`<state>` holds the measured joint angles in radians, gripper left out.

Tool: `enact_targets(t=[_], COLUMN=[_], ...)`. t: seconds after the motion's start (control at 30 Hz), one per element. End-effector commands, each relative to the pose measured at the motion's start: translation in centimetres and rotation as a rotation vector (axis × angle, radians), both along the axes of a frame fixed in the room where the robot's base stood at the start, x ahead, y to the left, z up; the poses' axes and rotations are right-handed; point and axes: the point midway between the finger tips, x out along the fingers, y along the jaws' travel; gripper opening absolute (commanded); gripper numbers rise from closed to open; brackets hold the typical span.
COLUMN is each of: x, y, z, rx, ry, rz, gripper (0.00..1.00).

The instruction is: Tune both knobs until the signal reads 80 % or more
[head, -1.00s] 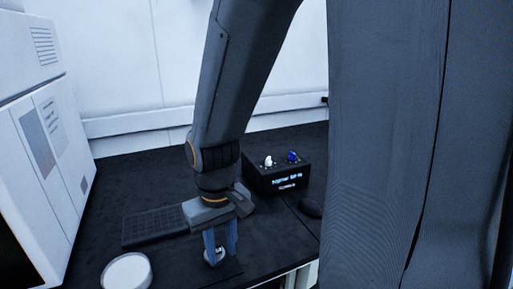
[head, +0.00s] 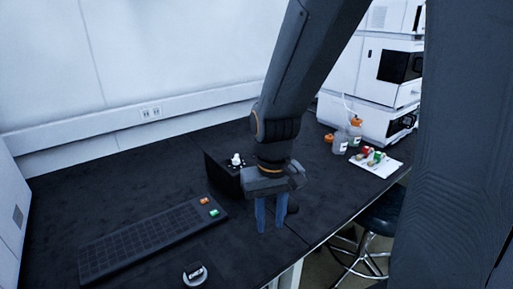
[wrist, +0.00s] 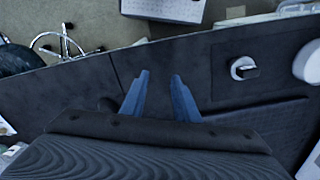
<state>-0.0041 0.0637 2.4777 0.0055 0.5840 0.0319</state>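The black control box (head: 218,178) stands on the dark bench, partly behind my arm. Its white knob (head: 236,160) shows on top. The blue knob and the lit display are hidden behind my arm in the head view, so I cannot read the signal now. My gripper (head: 271,220) points down in front of the box, to its right in the picture. Its two blue fingers are apart with nothing between them. In the wrist view the gripper (wrist: 160,84) is also open and empty over the bench; neither knob can be made out there.
A dark rack (head: 130,243) with an orange cap (head: 204,201) and a green cap (head: 214,212) lies at front left. A round white item (head: 195,273) lies near the front. Bottles (head: 340,142) and a white tray (head: 376,162) stand right. A stool (head: 378,218) is beside the bench.

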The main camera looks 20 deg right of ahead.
Motion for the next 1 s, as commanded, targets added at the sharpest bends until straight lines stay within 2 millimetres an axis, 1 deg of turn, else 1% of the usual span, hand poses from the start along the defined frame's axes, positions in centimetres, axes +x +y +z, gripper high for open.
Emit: enact_targets(t=[0.03,0.07,0.1,0.17,0.2,0.27,0.3,0.37,0.4,0.5,0.6,0.73,0.87,1.0], x=[2.2,3.5,5.6,9.0,11.3,14.6,16.8,19.9,21.8,26.1,29.4,32.0,33.2,33.4], y=[0.1,0.1,0.1,0.1,0.1,0.1,0.0,0.0,-0.1,-0.1,-0.1,-0.2,-0.2,-0.2], z=[1.2,1.7,2.6,3.7,4.4,5.4,5.9,6.6,7.0,7.7,8.0,8.2,8.1,6.9], rx=[0.000,0.001,0.001,0.001,0.001,0.001,0.001,0.001,0.001,0.001,0.001,0.000,0.000,0.000], ry=[-0.001,0.001,0.001,0.003,0.005,0.009,0.010,0.013,0.013,0.015,0.017,0.018,0.019,0.021], rz=[-0.017,-0.032,-0.054,-0.092,-0.119,-0.160,-0.188,-0.229,-0.255,-0.317,-0.368,-0.414,-0.435,-0.440], gripper=[0.28,0.28,0.28,0.28,0.28,0.28,0.28,0.28,0.28,0.28,0.28,0.28,0.28,0.28])
